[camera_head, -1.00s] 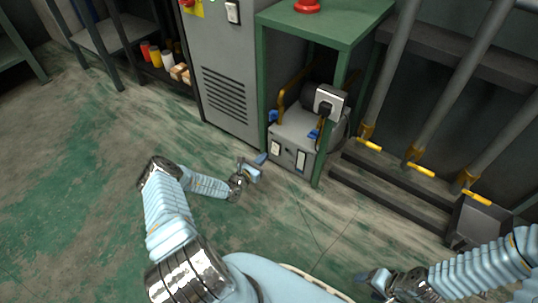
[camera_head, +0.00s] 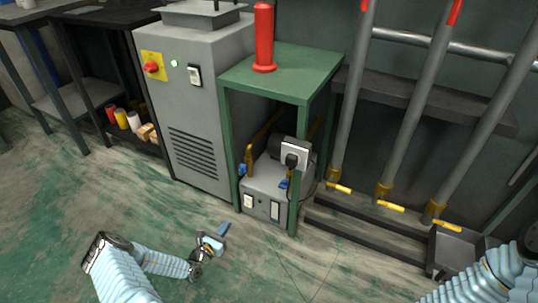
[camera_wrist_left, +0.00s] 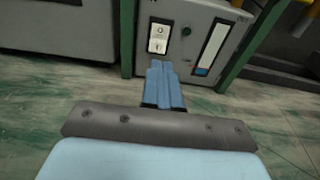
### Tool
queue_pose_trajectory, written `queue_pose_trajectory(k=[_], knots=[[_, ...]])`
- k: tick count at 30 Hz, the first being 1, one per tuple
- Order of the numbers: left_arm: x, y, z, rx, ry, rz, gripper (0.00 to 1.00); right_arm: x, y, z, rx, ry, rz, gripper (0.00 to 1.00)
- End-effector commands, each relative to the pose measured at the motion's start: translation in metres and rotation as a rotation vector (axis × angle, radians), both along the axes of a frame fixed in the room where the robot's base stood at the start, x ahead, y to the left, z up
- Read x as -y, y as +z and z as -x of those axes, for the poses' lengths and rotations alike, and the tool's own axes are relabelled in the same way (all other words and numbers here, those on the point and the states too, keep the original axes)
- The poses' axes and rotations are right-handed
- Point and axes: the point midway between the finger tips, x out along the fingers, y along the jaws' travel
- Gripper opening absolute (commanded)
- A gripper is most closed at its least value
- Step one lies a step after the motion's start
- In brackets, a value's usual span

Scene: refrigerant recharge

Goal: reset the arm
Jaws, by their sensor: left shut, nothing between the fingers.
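My left gripper (camera_head: 222,235) is low over the floor, in front of the green stand, shut and empty. In the left wrist view its two blue fingers (camera_wrist_left: 162,84) lie together and point toward the front of the grey machine (camera_wrist_left: 190,45), with a gap of floor seen around them. In the head view the grey machine (camera_head: 265,186) sits inside the green stand and has a white switch and a panel on its front. My right arm enters at the bottom right of the head view; its gripper is out of the picture.
A grey cabinet (camera_head: 195,105) with a red knob stands left of the green stand (camera_head: 285,75), which carries a red cylinder (camera_head: 264,38). Grey pipes with yellow handles (camera_head: 390,206) and a grey bin (camera_head: 455,250) are at the right. The floor in front is clear.

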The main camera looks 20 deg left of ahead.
Motion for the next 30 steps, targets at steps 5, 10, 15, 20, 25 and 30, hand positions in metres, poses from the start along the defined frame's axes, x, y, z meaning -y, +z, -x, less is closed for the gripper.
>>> queue_pose_trajectory(k=[5, 10, 15, 20, 25, 30], knots=[[0.011, 0.003, -0.002, -0.006, -0.038, -0.003, 0.0, 0.0, 0.001, 0.0, 0.0, 0.0, 0.0, 0.64], [0.098, 0.019, -0.003, -0.059, -0.344, -0.046, 0.0, -0.001, 0.009, 0.0, 0.0, 0.001, -0.001, 0.64], [0.232, 0.04, 0.055, -0.169, -0.928, -0.237, 0.0, -0.003, 0.021, 0.001, -0.002, 0.005, -0.004, 0.64], [0.294, 0.059, 0.167, -0.234, -1.587, -0.732, 0.0, -0.006, 0.039, 0.003, -0.004, 0.012, -0.009, 0.64], [0.279, 0.09, 0.209, -0.056, -1.935, -1.409, 0.0, -0.009, 0.053, 0.004, -0.006, 0.017, -0.012, 0.64], [0.285, 0.124, 0.203, 0.208, -1.96, -1.79, 0.0, -0.011, 0.059, 0.005, -0.007, 0.02, -0.015, 0.64]])
